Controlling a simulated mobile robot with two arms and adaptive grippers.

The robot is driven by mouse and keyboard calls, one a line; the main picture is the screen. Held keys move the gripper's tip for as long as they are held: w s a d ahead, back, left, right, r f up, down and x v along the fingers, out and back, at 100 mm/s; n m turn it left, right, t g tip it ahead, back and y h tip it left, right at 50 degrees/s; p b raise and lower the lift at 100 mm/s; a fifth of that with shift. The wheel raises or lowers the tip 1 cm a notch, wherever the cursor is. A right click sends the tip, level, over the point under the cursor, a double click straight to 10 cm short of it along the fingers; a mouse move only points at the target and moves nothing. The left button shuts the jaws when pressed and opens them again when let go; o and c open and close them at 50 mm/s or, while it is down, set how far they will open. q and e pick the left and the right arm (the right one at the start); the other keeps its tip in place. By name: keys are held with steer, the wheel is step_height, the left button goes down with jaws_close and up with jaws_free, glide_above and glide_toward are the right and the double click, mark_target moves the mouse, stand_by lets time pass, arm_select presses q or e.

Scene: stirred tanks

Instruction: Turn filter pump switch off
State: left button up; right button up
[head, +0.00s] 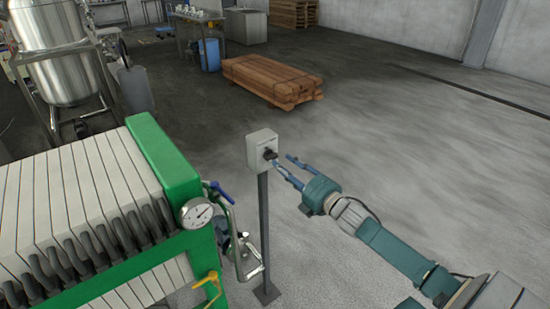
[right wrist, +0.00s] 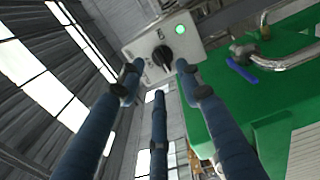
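The filter pump switch is a grey box (head: 262,149) on a thin post, in the middle of the head view. A black rotary knob (head: 270,154) is on its front. In the right wrist view the knob (right wrist: 162,57) sits on the box face (right wrist: 140,44), with a lit green lamp (right wrist: 180,30) beside it. My right gripper (head: 282,163) is open, with its fingers pointing at the switch. In the right wrist view its blue fingertips (right wrist: 159,70) are spread to either side, just below the knob. I cannot tell whether they touch it. My left gripper is out of view.
A green filter press (head: 160,165) with a gauge (head: 196,213), a blue-handled valve and pipes stands close left of the post. A steel tank (head: 62,50) is behind it. Stacked timber (head: 268,78) lies farther back. The floor to the right is clear.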

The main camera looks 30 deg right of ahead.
mark_target(274, 158)
steer(key=w, duration=0.5)
steer(key=shift+w+a+p, duration=0.15)
steer(key=shift+w+p, duration=0.2)
steer(key=shift+c, duration=0.3)
jaws_close()
